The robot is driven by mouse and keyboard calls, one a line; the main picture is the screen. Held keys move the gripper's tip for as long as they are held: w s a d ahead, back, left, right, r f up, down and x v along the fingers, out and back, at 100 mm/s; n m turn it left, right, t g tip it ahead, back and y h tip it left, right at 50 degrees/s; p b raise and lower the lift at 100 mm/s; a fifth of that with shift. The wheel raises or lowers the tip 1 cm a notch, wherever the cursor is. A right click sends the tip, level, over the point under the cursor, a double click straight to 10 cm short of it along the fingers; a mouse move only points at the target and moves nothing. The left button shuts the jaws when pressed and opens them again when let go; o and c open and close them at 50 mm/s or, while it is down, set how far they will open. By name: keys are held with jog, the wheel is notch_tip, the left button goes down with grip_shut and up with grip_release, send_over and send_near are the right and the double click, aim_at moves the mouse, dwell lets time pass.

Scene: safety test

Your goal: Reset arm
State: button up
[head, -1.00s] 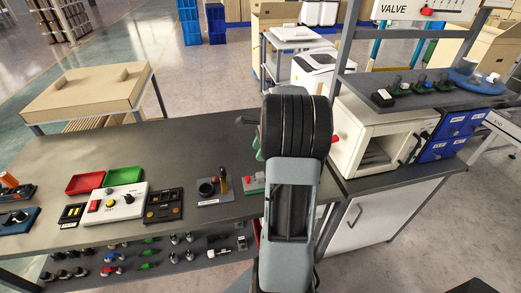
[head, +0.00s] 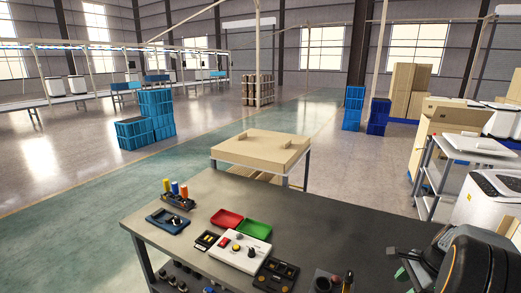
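My arm shows only in part, as a black rounded joint (head: 475,262) at the lower right corner of the head view. It stands over the right end of the dark grey workbench (head: 335,205). The gripper end is not clearly visible, so its fingers and anything in them cannot be made out.
The bench holds a red tray (head: 226,218), a green tray (head: 254,229), a white control box (head: 240,251) and a dark switch panel (head: 276,274). A wooden-topped table (head: 262,149) stands behind it. A white machine (head: 488,198) and a cart (head: 445,178) are at right. Open floor lies left.

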jog(key=s+a+r+n+h, duration=0.1)
jog(key=s+a+r+n, duration=0.1)
jog(key=a+n, duration=0.4)
jog(key=s+a+r+n+t+h, duration=0.1)
jog(key=s+a+r+n, duration=0.2)
jog(key=a+n, duration=0.4)
jog(key=s+a+r+n+t+h, duration=0.1)
jog(key=s+a+r+n, duration=0.1)
jog(key=a+n, duration=0.5)
jog(key=a+r, duration=0.1)
jog(key=a, duration=0.5)
jog(key=shift+s, duration=0.35)
jog(key=shift+c, duration=0.5)
jog(key=shift+c, duration=0.2)
